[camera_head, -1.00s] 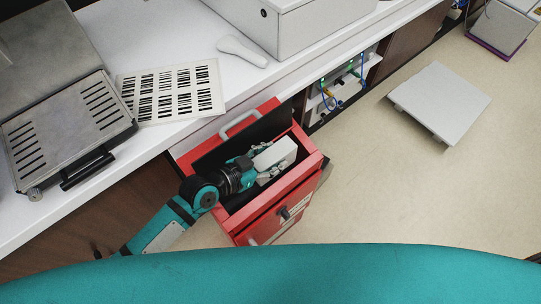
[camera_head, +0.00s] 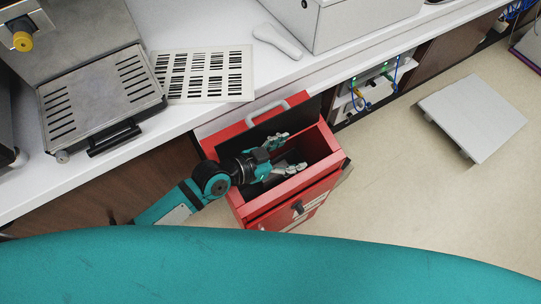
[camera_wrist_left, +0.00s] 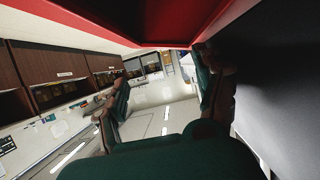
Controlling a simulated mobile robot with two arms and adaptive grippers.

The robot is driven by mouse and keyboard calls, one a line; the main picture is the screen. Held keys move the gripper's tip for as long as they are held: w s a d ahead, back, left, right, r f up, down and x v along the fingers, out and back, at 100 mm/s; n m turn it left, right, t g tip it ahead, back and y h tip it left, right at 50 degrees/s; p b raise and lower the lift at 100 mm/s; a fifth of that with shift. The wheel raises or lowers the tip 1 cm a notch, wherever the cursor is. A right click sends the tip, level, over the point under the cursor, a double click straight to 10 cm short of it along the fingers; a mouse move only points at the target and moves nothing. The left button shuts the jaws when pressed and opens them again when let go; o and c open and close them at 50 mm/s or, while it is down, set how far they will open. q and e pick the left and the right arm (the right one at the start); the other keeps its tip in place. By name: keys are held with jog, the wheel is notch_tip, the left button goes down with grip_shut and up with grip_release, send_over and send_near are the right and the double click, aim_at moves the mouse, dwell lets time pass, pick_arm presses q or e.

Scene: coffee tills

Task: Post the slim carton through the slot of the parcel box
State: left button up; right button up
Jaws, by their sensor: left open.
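The red parcel box (camera_head: 318,183) stands on the floor against the counter, with its top open and a dark interior. In the wrist view its red edge (camera_wrist_left: 140,8) crosses the top. My left gripper (camera_head: 290,152) is at the box's opening, its fingers spread apart and empty. The same spread fingers show in the wrist view (camera_wrist_left: 165,88) with nothing between them. The slim carton is not visible in either current view; the inside of the box is mostly dark and partly covered by my gripper. My right gripper is not in view.
The white counter (camera_head: 275,70) runs behind the box, holding a barcode sheet (camera_head: 203,75), a slotted metal tray (camera_head: 100,95) and a pale scoop-like tool (camera_head: 277,41). A grey platform (camera_head: 470,115) sits on the floor at right. The floor between is clear.

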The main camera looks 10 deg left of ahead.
pick_arm(q)
jog(key=v, duration=1)
jog(key=shift+s+a, duration=0.1)
jog(key=shift+a, duration=0.05)
dwell(0.6)
